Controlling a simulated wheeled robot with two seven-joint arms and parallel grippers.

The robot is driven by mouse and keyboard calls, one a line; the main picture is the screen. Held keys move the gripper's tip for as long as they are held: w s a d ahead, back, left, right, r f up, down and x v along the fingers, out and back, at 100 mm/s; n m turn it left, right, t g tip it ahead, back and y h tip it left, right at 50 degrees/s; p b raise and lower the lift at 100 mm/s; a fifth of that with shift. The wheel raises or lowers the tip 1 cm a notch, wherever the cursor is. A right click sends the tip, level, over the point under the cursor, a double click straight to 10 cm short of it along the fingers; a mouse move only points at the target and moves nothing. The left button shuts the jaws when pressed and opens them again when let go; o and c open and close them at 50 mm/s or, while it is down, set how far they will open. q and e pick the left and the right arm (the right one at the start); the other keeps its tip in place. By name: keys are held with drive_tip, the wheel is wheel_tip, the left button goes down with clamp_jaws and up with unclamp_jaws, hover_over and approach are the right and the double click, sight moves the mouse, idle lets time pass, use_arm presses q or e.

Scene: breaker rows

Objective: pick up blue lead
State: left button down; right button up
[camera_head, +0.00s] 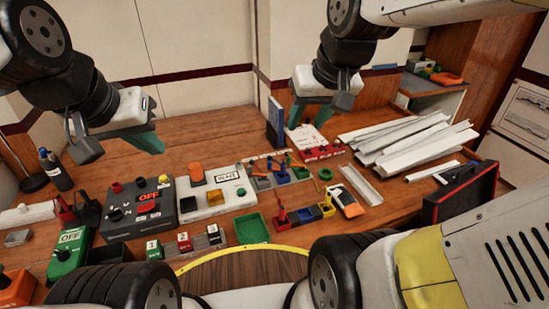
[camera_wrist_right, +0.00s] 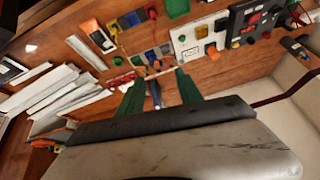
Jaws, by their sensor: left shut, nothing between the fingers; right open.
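My left gripper (camera_head: 135,138) is shut and empty, with green fingers, above the back left of the wooden table. My right gripper (camera_head: 309,108) is open over the back middle of the table; its green fingers also show in the right wrist view (camera_wrist_right: 157,80) with nothing held. I cannot clearly make out a blue lead. A blue block (camera_head: 283,177) sits in the back row of coloured blocks, with orange and red leads around it. Another blue block (camera_head: 303,214) sits in the front row, between a block with a red lead and a yellow block.
A blue upright binder (camera_head: 275,122) stands near my right gripper. White strips (camera_head: 400,140) lie at the back right. Breaker boxes (camera_head: 215,195) and a green tray (camera_head: 252,229) stand in the middle. An orange-and-white meter (camera_head: 346,201) lies right of the front row.

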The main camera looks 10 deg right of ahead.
drive_tip(key=w+d+f+g+h, duration=0.1)
drive_tip(key=w+f, duration=0.3)
drive_tip(key=w, duration=0.3)
drive_tip(key=w+d+f+g, duration=0.1)
drive_tip(key=w+f, duration=0.2)
drive_tip(key=w, duration=0.4)
drive_tip(key=n+g, duration=0.1)
drive_tip(key=g, duration=0.1)
hover_over(283, 163)
drive_tip(key=d, duration=0.1)
wheel_tip(283, 163, down, 17)
drive_tip(key=f, duration=0.8)
drive_tip(key=shift+w+a+f, duration=0.3)
drive_tip(key=shift+a+f, duration=0.05)
clamp_jaws()
